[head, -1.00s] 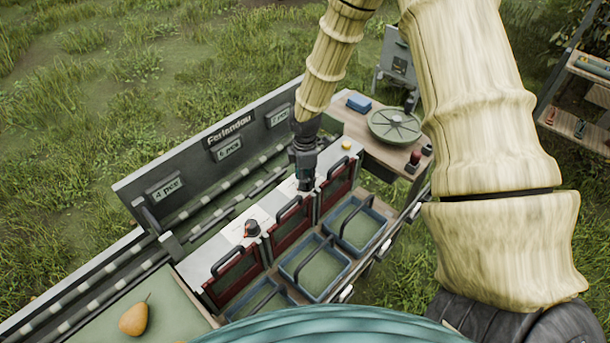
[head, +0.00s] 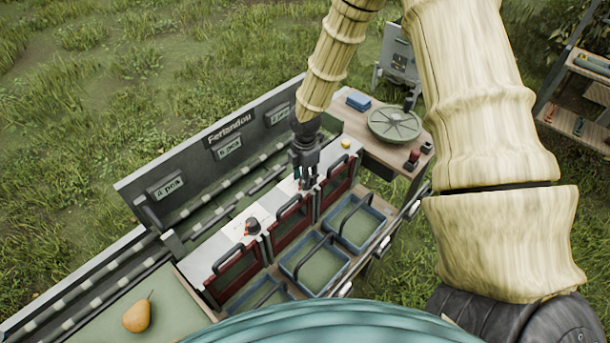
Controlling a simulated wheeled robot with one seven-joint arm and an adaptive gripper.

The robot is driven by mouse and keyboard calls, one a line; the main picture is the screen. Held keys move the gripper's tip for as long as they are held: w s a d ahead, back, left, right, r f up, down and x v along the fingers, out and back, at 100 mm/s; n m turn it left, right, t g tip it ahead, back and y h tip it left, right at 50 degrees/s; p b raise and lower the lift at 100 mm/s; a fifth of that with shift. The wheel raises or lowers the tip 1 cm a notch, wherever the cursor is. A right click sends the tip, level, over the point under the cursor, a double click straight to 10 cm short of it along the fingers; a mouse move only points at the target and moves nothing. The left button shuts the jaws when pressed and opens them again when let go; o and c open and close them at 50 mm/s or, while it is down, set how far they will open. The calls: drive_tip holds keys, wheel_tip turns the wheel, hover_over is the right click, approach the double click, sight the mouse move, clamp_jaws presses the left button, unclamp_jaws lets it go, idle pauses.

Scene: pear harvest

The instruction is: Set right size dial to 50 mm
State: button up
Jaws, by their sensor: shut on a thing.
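My gripper (head: 306,184) points down over the white top panel of the sorting machine, around the spot of the right size dial. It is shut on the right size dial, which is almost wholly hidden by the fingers. A small red mark shows beside the fingertips. The dial's setting cannot be read here. The left size dial (head: 252,226), a dark knob with a red pointer, stands on the white panel (head: 227,254) to the left. Its scale is too small to read.
Red-framed gates with dark handles (head: 293,224) line the machine's front, with blue-rimmed trays (head: 318,262) below. A yellow button (head: 346,144) sits right of my gripper. A round scale (head: 394,125) stands on the wooden side table. A pear (head: 137,316) lies at lower left.

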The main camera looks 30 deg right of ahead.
drive_tip(key=shift+d, duration=0.1)
drive_tip(key=o, duration=1)
drive_tip(key=shift+r, duration=0.15)
wheel_tip(320, 180, up, 12)
drive_tip(key=shift+f, duration=0.2)
idle(0.4)
